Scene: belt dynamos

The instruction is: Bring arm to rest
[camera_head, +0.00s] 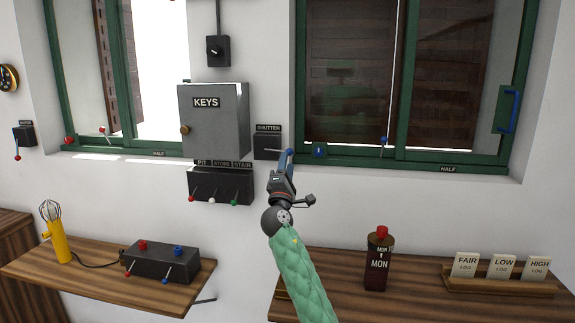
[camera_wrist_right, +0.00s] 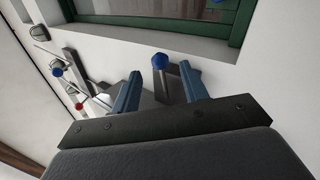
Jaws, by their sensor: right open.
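My right arm comes up from below in a green quilted sleeve. In the right wrist view its two blue fingers (camera_wrist_right: 159,74) stand apart. A blue-knobbed grey lever (camera_wrist_right: 160,62) shows between them, and the fingers do not look closed on it. I cannot tell whether either finger touches it. In the head view the fingers cover part of this spot. My left gripper is not in view.
The KEYS cabinet (camera_head: 215,121) and a dark box with several small levers (camera_head: 221,187) are left of the gripper. The right shelf holds a dark MON bottle (camera_head: 378,263) and a card rack (camera_head: 500,284). The left shelf holds a yellow lamp (camera_head: 58,242) and a switch box (camera_head: 160,262).

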